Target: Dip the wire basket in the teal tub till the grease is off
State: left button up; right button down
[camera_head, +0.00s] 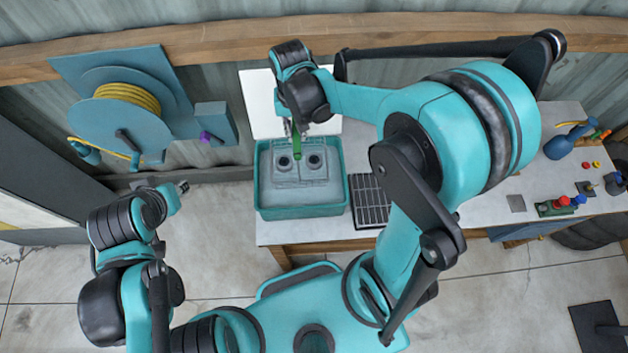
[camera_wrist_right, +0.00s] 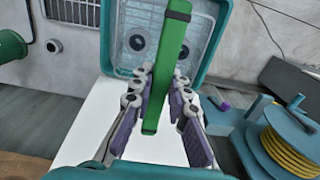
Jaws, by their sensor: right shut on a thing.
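The teal tub (camera_head: 303,213) stands on the bench and holds greyish contents. The wire basket (camera_head: 300,181) is inside it, below the rim, with two grey round parts with dark centres in it. I cannot tell how deep it sits in liquid, or whether grease remains. My right gripper (camera_head: 294,130) is above the tub's back part, shut on the basket's green handle (camera_head: 297,147). In the right wrist view the handle (camera_wrist_right: 168,75) runs between the purple-padded fingers. My left gripper (camera_head: 182,188) is left of the tub, away from it; its jaws are too small to read.
A dark slotted rack (camera_head: 369,203) lies right beside the tub. A white panel (camera_head: 259,95) is behind it. A hose reel (camera_head: 125,120) with yellow hose hangs at left. A blue tool (camera_head: 562,146) and several coloured buttons are at the bench's right. My right arm covers mid-bench.

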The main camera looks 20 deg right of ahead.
jog(key=shift+r+p, duration=1.05)
jog(key=shift+r, duration=0.55)
jog(key=shift+f, duration=0.1)
